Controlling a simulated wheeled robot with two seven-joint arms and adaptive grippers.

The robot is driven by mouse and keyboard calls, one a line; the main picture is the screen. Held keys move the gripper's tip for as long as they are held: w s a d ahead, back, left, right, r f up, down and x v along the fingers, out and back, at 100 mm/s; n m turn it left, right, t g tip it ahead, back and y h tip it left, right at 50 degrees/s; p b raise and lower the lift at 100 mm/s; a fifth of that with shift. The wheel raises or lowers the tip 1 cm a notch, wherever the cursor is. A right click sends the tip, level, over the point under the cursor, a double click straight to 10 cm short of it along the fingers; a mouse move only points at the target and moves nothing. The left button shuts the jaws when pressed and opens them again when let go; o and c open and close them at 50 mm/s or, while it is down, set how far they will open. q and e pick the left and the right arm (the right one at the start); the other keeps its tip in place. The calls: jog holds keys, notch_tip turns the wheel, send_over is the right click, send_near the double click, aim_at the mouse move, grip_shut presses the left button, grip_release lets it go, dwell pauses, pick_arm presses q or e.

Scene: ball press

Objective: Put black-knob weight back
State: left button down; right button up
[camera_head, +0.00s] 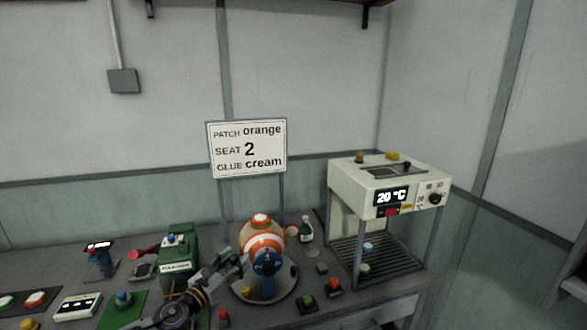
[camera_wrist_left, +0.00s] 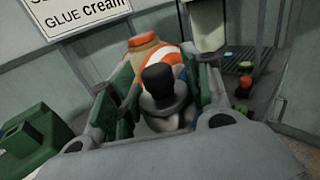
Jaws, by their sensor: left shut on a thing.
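The black-knob weight shows in the left wrist view as a black knob (camera_wrist_left: 160,85) on a pale grey body, between the green-padded fingers of my left gripper (camera_wrist_left: 165,105). My left gripper is shut on it. In the head view my left gripper (camera_head: 238,262) reaches in from the lower left, in front of the orange-and-white ball (camera_head: 262,232). The weight is hard to make out there. A dark blue part (camera_head: 266,263) stands in front of the ball. I cannot tell whether the weight touches anything below. My right gripper is out of view.
A round plate (camera_head: 283,299) lies under the ball. A green box (camera_head: 178,252) stands left of it, a small bottle (camera_head: 306,231) right of it. A cream heater (camera_head: 388,185) stands further right. The sign (camera_head: 247,148) reads orange, 2, cream. Small coloured-knob pieces crowd the table's front.

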pick_arm(q)
jog(key=s+a+f+n+t+y, duration=0.1)
jog(key=s+a+f+n+y, duration=0.1)
jog(key=s+f+y, duration=0.2)
jog(key=s+a+f+n+y, duration=0.2)
jog(key=s+f+n+y, duration=0.1)
jog(key=s+f, duration=0.7)
jog(key=shift+s+t+y, duration=0.4)
jog(key=shift+s, duration=0.35)
jog(key=shift+w, duration=0.15)
